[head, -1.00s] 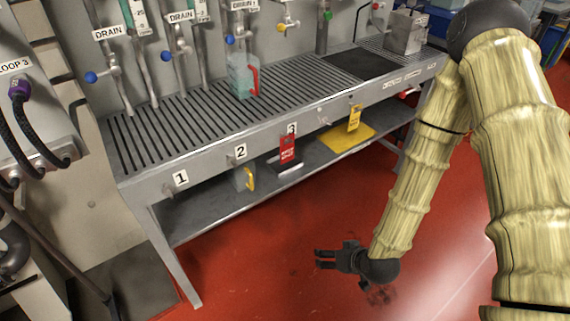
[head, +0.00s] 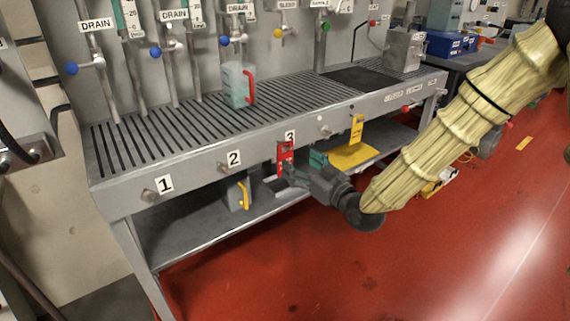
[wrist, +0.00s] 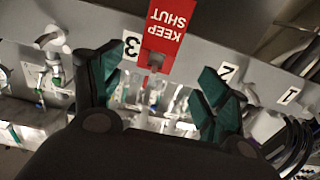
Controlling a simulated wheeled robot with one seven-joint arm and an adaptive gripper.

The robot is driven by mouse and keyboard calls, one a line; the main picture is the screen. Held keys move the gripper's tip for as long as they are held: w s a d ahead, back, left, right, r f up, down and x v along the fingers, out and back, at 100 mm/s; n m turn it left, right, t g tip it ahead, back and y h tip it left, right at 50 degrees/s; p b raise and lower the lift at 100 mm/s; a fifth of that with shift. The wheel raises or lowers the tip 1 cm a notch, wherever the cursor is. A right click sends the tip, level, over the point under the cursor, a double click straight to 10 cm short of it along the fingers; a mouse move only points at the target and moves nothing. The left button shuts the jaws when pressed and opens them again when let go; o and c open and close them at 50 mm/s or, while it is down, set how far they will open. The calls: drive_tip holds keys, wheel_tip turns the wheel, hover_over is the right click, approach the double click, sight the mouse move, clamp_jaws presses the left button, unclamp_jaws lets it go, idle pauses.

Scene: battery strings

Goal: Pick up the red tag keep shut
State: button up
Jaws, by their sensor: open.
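The red tag (head: 285,153) hangs at the front edge of the grated bench, just below the number 3 label. In the wrist view the red tag (wrist: 166,36) reads "KEEP SHUT" upside down and shows at the top middle, beyond and between the open fingers. My gripper (head: 287,170) is in front of the bench at the tag's lower part, and it covers some of it in the head view. In the wrist view my gripper (wrist: 155,85) has its two fingers wide apart with nothing held. I cannot tell whether a finger touches the tag.
A yellow tag (head: 356,128) hangs to the right of the red one. A grey jug with a yellow handle (head: 240,195) and a yellow mat (head: 352,157) are on the lower shelf.

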drive_tip(key=shift+b+x, duration=0.6)
drive_tip(key=shift+x, duration=3.6)
drive_tip(key=shift+w+d, duration=0.15)
drive_tip(key=c, duration=1)
